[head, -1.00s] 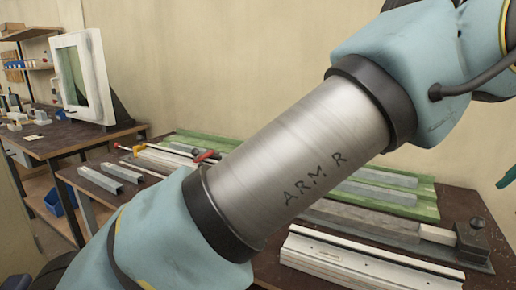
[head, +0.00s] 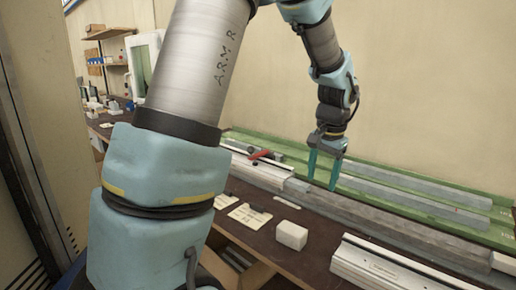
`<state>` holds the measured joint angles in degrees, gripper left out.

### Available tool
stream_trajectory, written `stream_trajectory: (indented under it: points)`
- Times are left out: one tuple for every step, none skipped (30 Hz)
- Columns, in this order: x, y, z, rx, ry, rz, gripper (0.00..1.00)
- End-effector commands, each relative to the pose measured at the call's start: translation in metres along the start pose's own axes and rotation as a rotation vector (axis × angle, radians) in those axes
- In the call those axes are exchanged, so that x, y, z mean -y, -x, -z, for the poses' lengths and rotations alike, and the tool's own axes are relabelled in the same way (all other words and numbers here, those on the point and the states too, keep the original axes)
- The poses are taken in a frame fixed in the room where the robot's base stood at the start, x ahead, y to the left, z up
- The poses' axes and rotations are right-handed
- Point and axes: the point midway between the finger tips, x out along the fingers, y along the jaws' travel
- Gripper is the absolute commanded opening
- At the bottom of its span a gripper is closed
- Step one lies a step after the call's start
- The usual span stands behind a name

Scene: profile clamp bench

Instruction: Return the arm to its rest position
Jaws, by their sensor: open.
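My arm rises in the head view from the lower left, bends above the top edge and comes down at centre right. My gripper (head: 323,178) hangs at its end with two teal fingers pointing down. The fingers are apart with nothing visible between them. The fingertips are over or beside the long grey profile (head: 375,217) on the bench; I cannot tell whether they touch it.
Green racks (head: 462,190) with grey bars run along the wall. A red-handled clamp (head: 259,155), a white block (head: 291,235), paper cards (head: 250,217) and a pale rail (head: 385,268) lie on the dark bench. A white-framed window piece (head: 140,68) stands behind my arm.

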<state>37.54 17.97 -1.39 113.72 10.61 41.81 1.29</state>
Motion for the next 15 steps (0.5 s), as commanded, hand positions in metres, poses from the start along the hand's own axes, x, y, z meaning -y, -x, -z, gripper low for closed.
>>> stream_trajectory:
  points:
    - [0.023,-0.004,-0.026,0.006,0.078,-0.007,0.68]
    - [0.034,-0.006,-0.041,0.009,0.122,-0.013,0.68]
    - [0.046,-0.009,-0.06,0.011,0.18,-0.019,0.68]
    - [0.055,-0.011,-0.075,0.011,0.225,-0.023,0.68]
    - [0.063,-0.013,-0.091,0.013,0.27,-0.027,0.68]
    - [0.072,-0.016,-0.112,0.015,0.33,-0.031,0.68]
    - [0.077,-0.018,-0.127,0.014,0.375,-0.034,0.68]
    - [0.082,-0.02,-0.142,0.015,0.417,-0.036,0.68]
    - [0.087,-0.022,-0.161,0.015,0.472,-0.039,0.68]
    - [0.09,-0.023,-0.174,0.014,0.511,-0.04,0.68]
    - [0.092,-0.024,-0.187,0.014,0.547,-0.041,0.68]
    - [0.093,-0.026,-0.201,0.014,0.591,-0.042,0.68]
    - [0.094,-0.027,-0.211,0.014,0.62,-0.042,0.68]
    - [0.095,-0.028,-0.22,0.013,0.646,-0.042,0.68]
    - [0.095,-0.029,-0.229,0.013,0.674,-0.042,0.68]
